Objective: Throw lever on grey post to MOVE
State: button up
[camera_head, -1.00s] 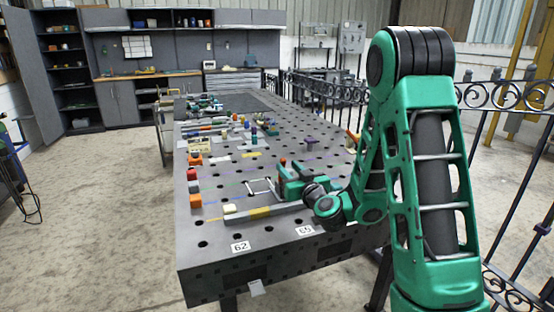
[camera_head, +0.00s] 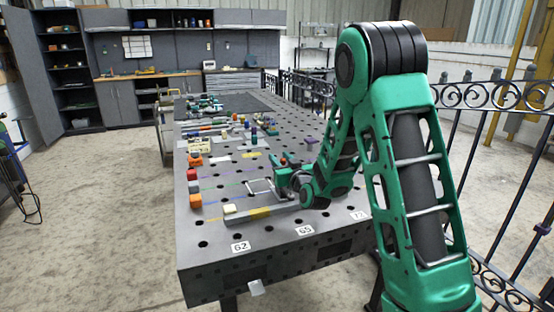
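I cannot clearly make out the grey post, its lever or a MOVE mark. A long grey bar (camera_head: 244,216) with a yellow band lies near the front of the table, with a small cream block (camera_head: 230,208) by its left end. My gripper (camera_head: 281,174) is low over the table, behind the right part of the bar. It is small, and my own wrist partly hides it. Its fingers are not clear, so I cannot see whether it holds anything. A small red piece (camera_head: 283,160) shows beside it.
The dark perforated table (camera_head: 215,262) carries number labels, including 62 (camera_head: 241,247), at its front. Orange and red blocks (camera_head: 195,187) line its left side. Several small parts and tools lie farther back. A black iron fence (camera_head: 505,96) stands to the right. Floor on the left is open.

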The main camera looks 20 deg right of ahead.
jog(key=shift+w, duration=1.15)
grip_shut()
